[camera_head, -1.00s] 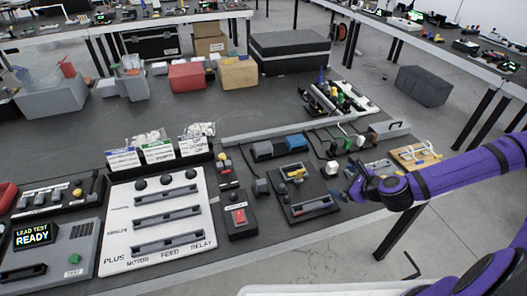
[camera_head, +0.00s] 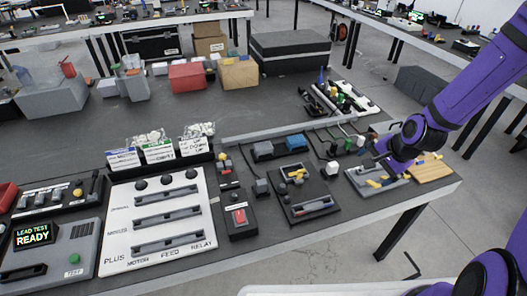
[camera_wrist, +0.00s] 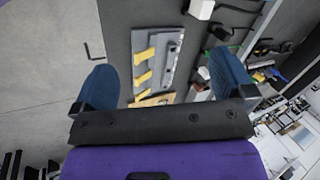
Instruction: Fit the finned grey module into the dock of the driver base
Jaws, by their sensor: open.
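My gripper (camera_wrist: 165,80) is open, its two blue fingers wide apart with nothing between them. In the head view my gripper (camera_head: 378,163) hangs over a grey plate (camera_head: 362,187) with yellow pieces near the table's right edge. In the wrist view the grey plate (camera_wrist: 164,90) lies ahead between the fingers, with a darker grey bar (camera_wrist: 171,58) beside the yellow tabs. I cannot tell for sure whether this bar is the finned module. A black base (camera_head: 322,203) with a yellow part and a slot, possibly the driver base, lies left of it.
A wooden block (camera_head: 432,170) sits right of the plate at the table edge. A white plug (camera_head: 332,168) with a cable lies left of the plate. A black box with a red switch (camera_head: 239,217) and a white slotted panel (camera_head: 160,215) lie further left.

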